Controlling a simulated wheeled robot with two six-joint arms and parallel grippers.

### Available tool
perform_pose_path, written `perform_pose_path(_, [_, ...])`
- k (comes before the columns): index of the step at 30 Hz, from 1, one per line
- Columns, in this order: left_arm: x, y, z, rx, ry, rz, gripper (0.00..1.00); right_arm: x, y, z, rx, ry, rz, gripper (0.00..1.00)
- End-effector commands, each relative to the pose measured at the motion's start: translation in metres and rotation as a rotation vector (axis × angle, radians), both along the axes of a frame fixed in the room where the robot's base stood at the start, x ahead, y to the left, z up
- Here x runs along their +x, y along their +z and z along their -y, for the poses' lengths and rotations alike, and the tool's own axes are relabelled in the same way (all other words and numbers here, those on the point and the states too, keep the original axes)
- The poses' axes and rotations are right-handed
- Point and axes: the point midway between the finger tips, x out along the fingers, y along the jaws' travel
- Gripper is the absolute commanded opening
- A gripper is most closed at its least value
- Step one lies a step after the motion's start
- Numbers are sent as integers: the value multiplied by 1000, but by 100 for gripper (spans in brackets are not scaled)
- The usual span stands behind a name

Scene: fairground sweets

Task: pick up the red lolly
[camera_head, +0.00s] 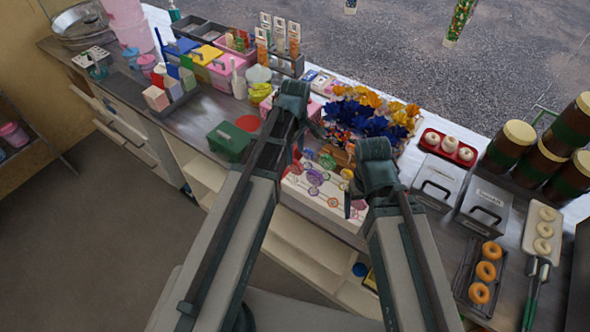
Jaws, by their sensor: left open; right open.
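A white board or box (303,196) on the counter between my two arms bears several small round lollies in purple, red, green and other colours. A small red round one (333,202) lies near its front right; it looks like the red lolly, though it is too small to be sure. A purple one (315,178) lies behind it. My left gripper (301,146) is open above the back left of the board, partly hidden by its own wrist. My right gripper (352,196) is open, close to the board's right side. I see nothing held in either.
Blue and orange flowers (365,115) stand behind the board. A green box (228,141) and a flat red disc (247,123) lie left. Grey metal boxes (437,182), a red tray (447,148) and doughnuts (485,271) fill the right. The counter is crowded; its front edge runs below the board.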

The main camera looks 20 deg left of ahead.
Motion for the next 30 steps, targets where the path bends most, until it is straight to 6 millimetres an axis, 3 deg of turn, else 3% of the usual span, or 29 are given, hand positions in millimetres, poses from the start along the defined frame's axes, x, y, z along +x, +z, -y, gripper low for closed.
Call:
perform_pose_path(9, [-6, -43, 1, 0, 0, 0, 57, 0, -43, 0, 0, 1, 0, 92])
perform_pose_path(19, [-6, -45, 1, 0, 0, 0, 57, 0, -45, 0, 0, 0, 0, 92])
perform_pose_path(29, [-6, -45, 1, 0, 0, 0, 0, 0, -45, 0, 0, 0, 0, 92])
perform_pose_path(30, [-6, -45, 1, 0, 0, 0, 0, 0, -45, 0, 0, 0, 0, 92])
